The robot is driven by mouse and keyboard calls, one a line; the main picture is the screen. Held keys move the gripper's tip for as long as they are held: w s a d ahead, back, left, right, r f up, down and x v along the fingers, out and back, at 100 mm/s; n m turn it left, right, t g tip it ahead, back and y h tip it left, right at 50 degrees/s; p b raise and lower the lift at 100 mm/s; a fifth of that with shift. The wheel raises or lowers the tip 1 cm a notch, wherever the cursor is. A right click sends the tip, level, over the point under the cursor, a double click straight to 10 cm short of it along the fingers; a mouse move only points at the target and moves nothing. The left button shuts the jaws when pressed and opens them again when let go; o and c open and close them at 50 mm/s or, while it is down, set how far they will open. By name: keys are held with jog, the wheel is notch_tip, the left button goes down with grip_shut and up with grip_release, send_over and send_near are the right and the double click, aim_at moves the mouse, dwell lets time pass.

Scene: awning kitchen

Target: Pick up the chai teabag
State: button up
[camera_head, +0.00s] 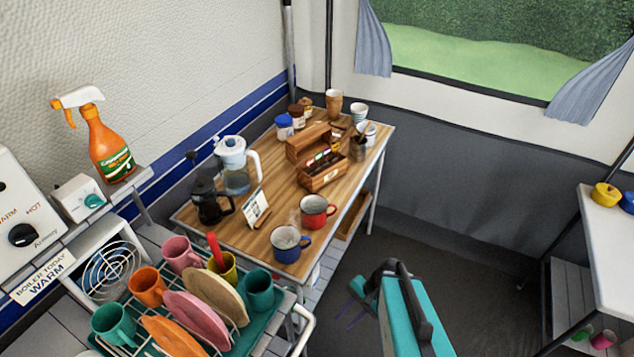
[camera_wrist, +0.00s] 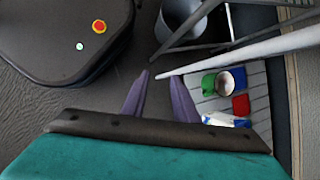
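A wooden box (camera_head: 324,180) on the wooden table holds several small packets with coloured labels (camera_head: 320,158). They look like teabags, but they are too small to tell which one is chai. My gripper (camera_head: 350,314) hangs low in front of the table, below and away from the box. The wrist view shows no teabags.
The grey floor (camera_head: 450,235) to the right is open.

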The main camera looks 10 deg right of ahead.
jog(key=s+a+f+n+g+h, duration=0.1)
jog(key=s+f+n+g+h, duration=0.1)
jog(key=s+n, duration=0.3)
jog(key=s+a+f+n+g+h, duration=0.1)
jog(key=s+f+n+h, duration=0.3)
jog(key=s, duration=0.5)
jog(key=shift+s+a+f+n+g, duration=0.3)
jog(key=shift+s+n+g, duration=0.1)
jog(key=shift+n+g, duration=0.6)
